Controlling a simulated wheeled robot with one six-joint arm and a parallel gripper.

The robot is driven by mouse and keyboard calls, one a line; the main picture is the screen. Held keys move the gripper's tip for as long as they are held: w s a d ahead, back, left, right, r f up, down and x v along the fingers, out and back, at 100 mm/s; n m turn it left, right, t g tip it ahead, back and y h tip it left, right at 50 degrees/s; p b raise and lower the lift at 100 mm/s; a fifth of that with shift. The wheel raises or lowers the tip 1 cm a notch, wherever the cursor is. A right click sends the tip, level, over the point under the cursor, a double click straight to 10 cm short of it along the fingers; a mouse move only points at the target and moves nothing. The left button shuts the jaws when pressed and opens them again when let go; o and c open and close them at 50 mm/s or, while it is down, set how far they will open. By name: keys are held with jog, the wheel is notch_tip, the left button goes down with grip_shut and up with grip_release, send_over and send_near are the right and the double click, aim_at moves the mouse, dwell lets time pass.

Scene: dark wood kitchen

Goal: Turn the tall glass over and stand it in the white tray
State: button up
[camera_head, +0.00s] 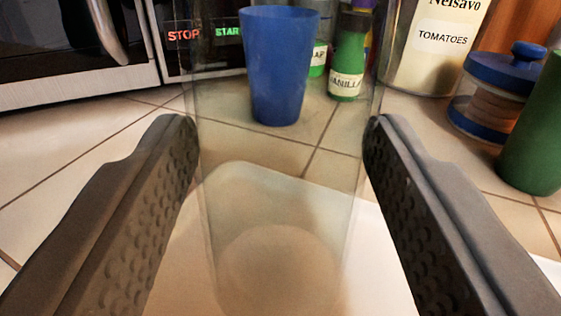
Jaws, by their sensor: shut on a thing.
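My gripper (280,130) is shut on the tall glass (278,185), with one dark finger on each side of its clear wall. The glass is see-through and runs from the top of the view down to the bottom between the fingers. A round end shows faintly low in it; I cannot tell whether this is the rim or the base. The white tray (374,250) lies below and behind the glass, partly hidden by my fingers. I cannot tell the gap between glass and tray.
A blue cup (280,65) stands on the tiles beyond the tray, seen through the glass. Green bottles (348,62), a tomatoes canister (435,45), a blue-lidded jar (500,90) and a green object (535,140) stand at right. A microwave (75,50) is back left. The left tiles are clear.

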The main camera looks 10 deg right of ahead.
jog(key=shift+f, duration=0.7)
dwell(0.4)
jog(key=o, duration=1.3)
jog(key=shift+o, duration=0.2)
